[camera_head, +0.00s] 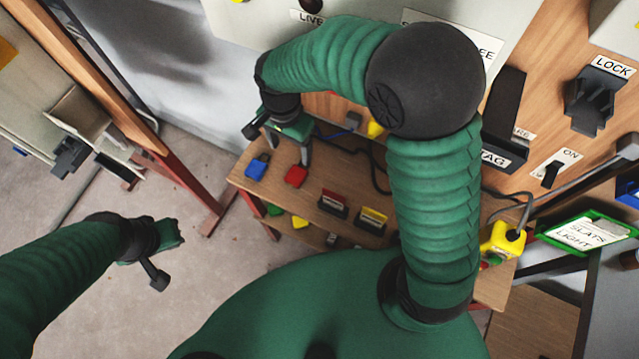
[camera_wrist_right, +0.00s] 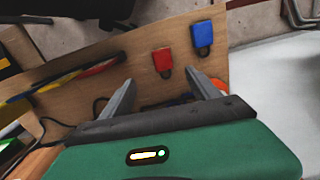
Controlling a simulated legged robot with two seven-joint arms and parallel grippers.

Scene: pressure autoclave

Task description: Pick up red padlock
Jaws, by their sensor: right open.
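The red padlock (camera_head: 296,176) lies flat on the wooden shelf, right of the blue padlock (camera_head: 257,167). In the right wrist view, the red padlock (camera_wrist_right: 162,60) shows just beyond the fingertips, with its shackle pointing toward the gripper. The blue padlock (camera_wrist_right: 203,36) lies to its upper right. My right gripper (camera_head: 292,142) is above the shelf, behind the red padlock in the head view. In the wrist view its jaws (camera_wrist_right: 159,77) are open and empty. My left gripper (camera_head: 172,233) hangs over the floor, away from the shelf; its jaw opening is unclear.
Red and yellow tags (camera_head: 352,208) stand in holders on the shelf. Green and yellow padlocks (camera_head: 286,216) sit lower down. Dark cables run across the shelf behind the red padlock. A grey cabinet (camera_head: 240,25) rises behind my right arm. Floor space is clear at left.

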